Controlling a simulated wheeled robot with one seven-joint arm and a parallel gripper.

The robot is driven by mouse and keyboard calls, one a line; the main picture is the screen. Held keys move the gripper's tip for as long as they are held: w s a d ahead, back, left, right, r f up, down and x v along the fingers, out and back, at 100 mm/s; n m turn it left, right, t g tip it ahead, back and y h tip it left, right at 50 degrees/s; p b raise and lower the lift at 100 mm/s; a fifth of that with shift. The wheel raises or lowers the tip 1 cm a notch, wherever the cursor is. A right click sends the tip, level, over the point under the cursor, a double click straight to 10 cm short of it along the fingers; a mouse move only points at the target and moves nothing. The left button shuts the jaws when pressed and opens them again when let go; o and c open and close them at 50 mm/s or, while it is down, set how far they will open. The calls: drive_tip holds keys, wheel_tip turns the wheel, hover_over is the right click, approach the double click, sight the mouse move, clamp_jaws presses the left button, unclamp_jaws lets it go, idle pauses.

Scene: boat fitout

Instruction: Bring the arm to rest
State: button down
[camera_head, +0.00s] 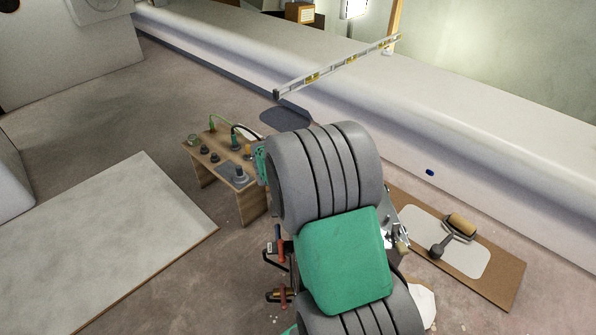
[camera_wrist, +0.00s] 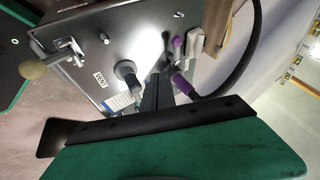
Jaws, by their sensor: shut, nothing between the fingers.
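My arm (camera_head: 330,175) fills the middle of the head view, with grey ribbed sections and a green cover. It is bent and raised above the floor. My gripper (camera_wrist: 157,92) shows in the wrist view as narrow dark fingers, shut and empty. The fingers point toward a grey metal panel (camera_wrist: 85,60) with a "VENT" label, and overlap it in the picture. Whether they touch it I cannot tell. In the head view the gripper is hidden behind the arm.
The panel has a lever with a beige knob (camera_wrist: 33,68), purple-ended plugs (camera_wrist: 182,85) and a black cable (camera_wrist: 250,50). A small wooden bench (camera_head: 245,182) stands left of my arm. A board with a roller (camera_head: 462,224) lies right. A long white ledge (camera_head: 450,130) runs behind.

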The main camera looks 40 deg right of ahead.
drive_tip(key=s+a+r+n+t+y+p, duration=0.1)
drive_tip(key=a+r+n+y+p, duration=0.15)
drive_tip(key=a+r+n, duration=0.55)
drive_tip(key=s+a+r+n+y+p, duration=0.15)
drive_tip(key=a+r+n+p, duration=0.25)
drive_tip(key=a+r, duration=0.4)
drive_tip(key=s+a+r+n+y+p, duration=0.2)
drive_tip(key=s+a+r+n, duration=0.3)
drive_tip(key=s+a+n, duration=0.4)
drive_tip(key=a+n+p, duration=0.1)
drive_tip(key=a+n, duration=0.1)
drive_tip(key=a, duration=0.1)
drive_tip(key=shift+s+a+n, duration=0.2)
drive_tip(key=shift+n, duration=0.1)
